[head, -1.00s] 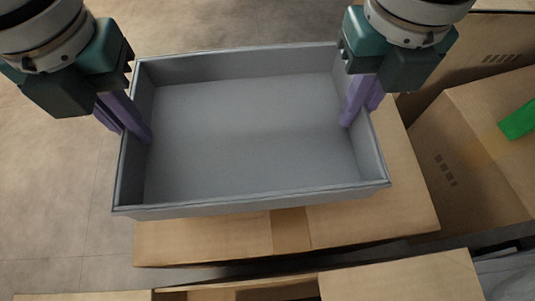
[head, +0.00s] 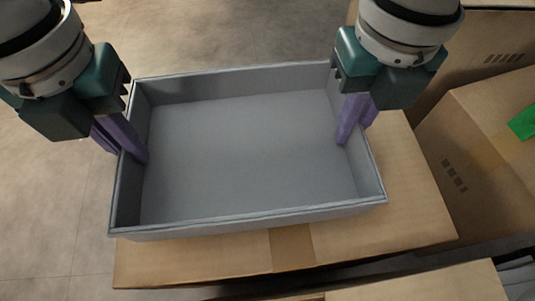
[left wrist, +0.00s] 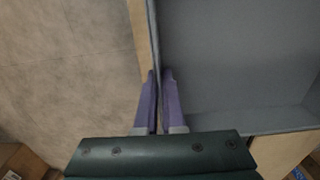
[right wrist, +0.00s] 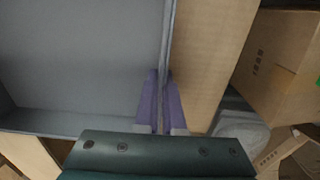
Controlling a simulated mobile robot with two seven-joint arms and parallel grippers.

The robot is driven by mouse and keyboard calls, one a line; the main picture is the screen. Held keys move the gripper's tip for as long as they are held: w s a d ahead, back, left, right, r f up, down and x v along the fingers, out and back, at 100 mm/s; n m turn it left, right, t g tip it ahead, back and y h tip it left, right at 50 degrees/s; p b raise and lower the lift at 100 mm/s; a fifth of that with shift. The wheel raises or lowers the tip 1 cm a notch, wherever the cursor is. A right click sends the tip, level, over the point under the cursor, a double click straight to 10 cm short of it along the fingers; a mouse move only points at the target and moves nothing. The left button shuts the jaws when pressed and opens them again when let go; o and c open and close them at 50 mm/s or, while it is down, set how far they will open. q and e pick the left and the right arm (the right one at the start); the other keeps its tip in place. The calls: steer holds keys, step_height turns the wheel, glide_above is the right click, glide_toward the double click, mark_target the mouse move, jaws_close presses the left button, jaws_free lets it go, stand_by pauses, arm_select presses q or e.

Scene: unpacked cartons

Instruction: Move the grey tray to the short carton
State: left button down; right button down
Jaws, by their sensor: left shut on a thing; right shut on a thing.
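The grey tray (head: 240,160) is empty and sits over a closed, taped carton (head: 400,215) in the head view; I cannot tell whether it touches the carton's top. My left gripper (head: 130,152) is shut on the tray's left wall, one finger inside and one outside. The left wrist view shows that wall between its purple fingers (left wrist: 159,100). My right gripper (head: 355,130) is shut on the tray's right wall. The right wrist view shows the wall between its fingers (right wrist: 160,100). The carton shows in front and to the right of the tray.
More cartons stand at the right, one (head: 480,150) with a green patch (head: 523,121) on it. Another carton (head: 430,285) is at the bottom edge, across a dark gap. Bare floor (head: 45,200) lies to the left and behind the tray.

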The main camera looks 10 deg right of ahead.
arm_select(q)
steer(key=shift+f+b, duration=0.3)
steer(key=shift+f, duration=0.35)
arm_select(e)
steer(key=shift+d+f, duration=0.1)
steer(key=shift+f, duration=0.55)
arm_select(q)
steer(key=c, duration=1.4)
jaws_free()
steer(key=shift+r, duration=0.15)
arm_select(e)
steer(key=c, duration=1.4)
jaws_free()
steer(key=shift+r, duration=0.15)
arm_select(q)
steer(key=o, duration=0.4)
arm_select(e)
steer(key=o, duration=0.4)
arm_select(q)
steer(key=shift+r, duration=0.15)
step_height(320, 180, up, 11)
steer(key=shift+f, duration=0.2)
arm_select(e)
steer(key=shift+r, duration=0.2)
step_height(320, 180, up, 12)
steer(key=shift+f, duration=0.1)
arm_select(q)
steer(key=shift+r, duration=0.6)
